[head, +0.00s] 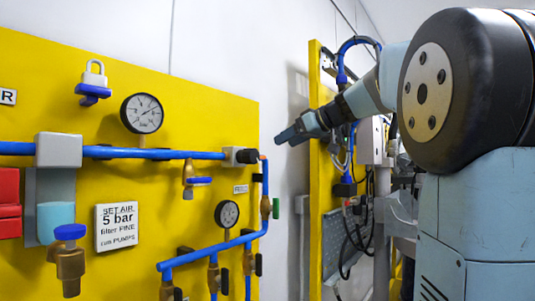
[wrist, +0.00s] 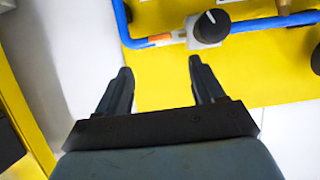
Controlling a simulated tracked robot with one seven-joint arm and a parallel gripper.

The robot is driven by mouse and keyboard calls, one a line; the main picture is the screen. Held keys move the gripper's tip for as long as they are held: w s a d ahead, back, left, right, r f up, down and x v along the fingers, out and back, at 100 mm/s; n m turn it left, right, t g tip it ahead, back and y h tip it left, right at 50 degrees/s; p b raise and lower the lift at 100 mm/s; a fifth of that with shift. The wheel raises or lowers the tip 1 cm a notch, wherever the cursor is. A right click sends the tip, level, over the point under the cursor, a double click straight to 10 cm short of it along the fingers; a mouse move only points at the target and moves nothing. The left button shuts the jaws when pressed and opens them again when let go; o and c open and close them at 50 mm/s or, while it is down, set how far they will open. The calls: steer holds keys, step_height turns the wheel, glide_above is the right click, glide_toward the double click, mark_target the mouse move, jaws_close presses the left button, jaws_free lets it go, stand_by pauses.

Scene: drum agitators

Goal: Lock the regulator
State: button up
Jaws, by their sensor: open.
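A black knob with a white mark, which looks like the regulator, sits on a small grey body on the blue pipe in the wrist view (wrist: 212,26). In the head view the same grey body and black knob (head: 240,155) are near the right edge of the yellow board. A white padlock (head: 95,75) sits on a blue handle (head: 93,90) at the board's upper left. My gripper (head: 287,137) is to the right of the knob, off the board's edge. In the wrist view its two fingers (wrist: 160,68) are apart and empty, with the knob beyond the right fingertip.
The yellow board (head: 60,120) carries a large gauge (head: 142,113), a smaller gauge (head: 227,214), blue pipes and several valves. A white sign (head: 116,227) reads 5 bar. A second yellow panel (head: 316,210) with cables stands right. White wall shows between the panels.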

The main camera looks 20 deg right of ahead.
steer(key=x, duration=0.9)
steer(key=shift+w+f, duration=0.1)
steer(key=shift+c, duration=0.2)
